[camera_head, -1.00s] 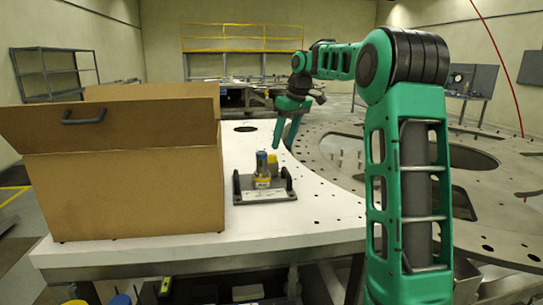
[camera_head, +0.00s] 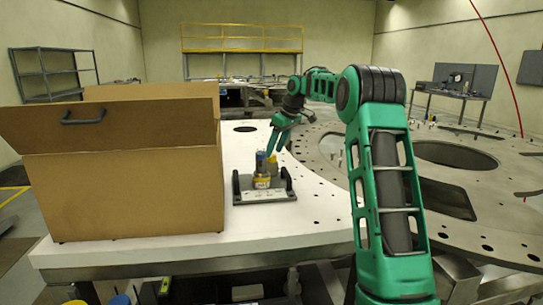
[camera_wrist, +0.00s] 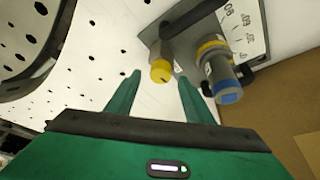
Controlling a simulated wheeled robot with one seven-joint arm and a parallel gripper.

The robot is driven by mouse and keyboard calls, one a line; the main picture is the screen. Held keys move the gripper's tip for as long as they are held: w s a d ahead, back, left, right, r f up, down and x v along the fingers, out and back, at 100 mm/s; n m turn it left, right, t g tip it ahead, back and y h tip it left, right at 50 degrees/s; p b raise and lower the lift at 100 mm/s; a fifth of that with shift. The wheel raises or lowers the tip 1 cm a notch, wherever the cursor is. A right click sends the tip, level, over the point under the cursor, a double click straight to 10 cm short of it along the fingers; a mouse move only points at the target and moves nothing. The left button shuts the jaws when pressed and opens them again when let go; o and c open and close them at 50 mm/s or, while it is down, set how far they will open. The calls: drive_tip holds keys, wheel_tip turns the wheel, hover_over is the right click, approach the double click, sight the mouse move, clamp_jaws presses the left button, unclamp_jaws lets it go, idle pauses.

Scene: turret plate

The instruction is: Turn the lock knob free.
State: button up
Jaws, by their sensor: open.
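A dark fixture plate (camera_head: 241,191) lies on the white table with two upright posts on it. One post has a blue cap (camera_head: 261,157) and a yellow ring; in the wrist view this blue cap (camera_wrist: 229,92) is right of my fingers. The other is a shorter brass post with a yellow knob (camera_wrist: 161,70). I cannot tell which is the lock knob. A numbered scale (camera_wrist: 245,30) lies beside them. My gripper (camera_head: 275,148) is open, pointing down at the posts. In the wrist view, the yellow knob appears between my open fingertips (camera_wrist: 159,78), not gripped.
A large open cardboard box (camera_head: 130,185) stands just left of the fixture. The fixture has dark raised handles at its sides. A round metal plate with holes (camera_head: 400,150) spreads to the right. White tabletop (camera_head: 265,222) in front of the fixture is clear.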

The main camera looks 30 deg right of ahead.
drive_tip(key=shift+x, duration=1.2)
drive_tip(key=shift+c, duration=0.6)
drive_tip(key=c, duration=0.9)
